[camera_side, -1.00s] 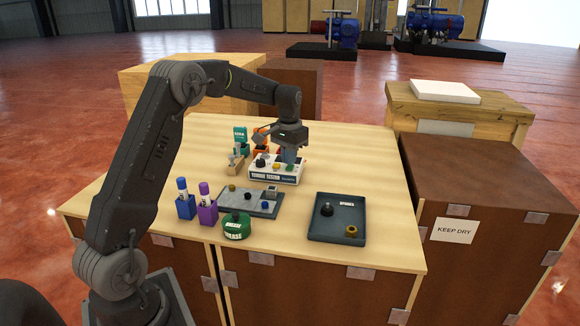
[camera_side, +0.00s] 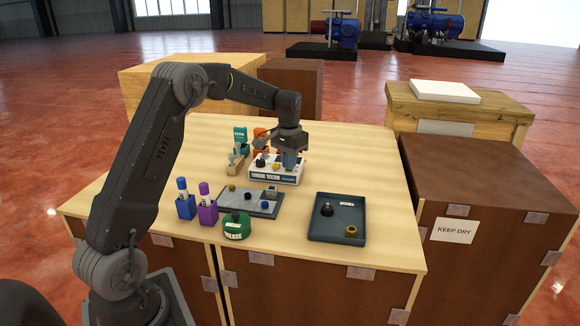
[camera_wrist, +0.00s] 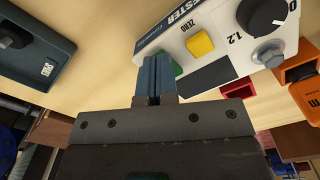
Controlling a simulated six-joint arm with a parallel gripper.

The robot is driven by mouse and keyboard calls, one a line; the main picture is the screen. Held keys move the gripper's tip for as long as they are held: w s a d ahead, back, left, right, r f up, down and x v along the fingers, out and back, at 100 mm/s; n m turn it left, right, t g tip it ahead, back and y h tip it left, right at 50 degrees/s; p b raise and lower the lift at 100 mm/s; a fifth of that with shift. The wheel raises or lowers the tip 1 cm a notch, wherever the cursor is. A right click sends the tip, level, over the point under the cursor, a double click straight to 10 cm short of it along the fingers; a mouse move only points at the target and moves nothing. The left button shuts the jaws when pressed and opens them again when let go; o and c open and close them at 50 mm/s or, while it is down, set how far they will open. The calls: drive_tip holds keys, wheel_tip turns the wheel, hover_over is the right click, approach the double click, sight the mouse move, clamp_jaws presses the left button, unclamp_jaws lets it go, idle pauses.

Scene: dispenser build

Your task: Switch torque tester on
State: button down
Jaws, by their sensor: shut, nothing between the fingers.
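The torque tester (camera_side: 264,178) is a white box at the back middle of the bench in the side view. In the wrist view the tester (camera_wrist: 218,66) shows a yellow ZERO button (camera_wrist: 200,44), a black dial (camera_wrist: 262,14), a grey knob (camera_wrist: 268,54) and a dark display. A green button (camera_wrist: 178,70) is partly hidden behind my fingers. My gripper (camera_side: 289,166) points down at the right end of the tester. Its blue-grey fingertips (camera_wrist: 153,60) are shut together, empty, and at the green button; I cannot tell whether they touch it.
Teal and orange holders (camera_side: 240,135) stand close behind the tester. A grey plate with small parts (camera_side: 238,207), blue and purple holders (camera_side: 207,212) and a green grease tin (camera_side: 236,228) are in front. A dark tray (camera_side: 322,231) lies at right. Bare bench separates tray and tester.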

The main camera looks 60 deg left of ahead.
drive_tip(key=shift+f, duration=0.15)
drive_tip(key=shift+r, duration=3.55)
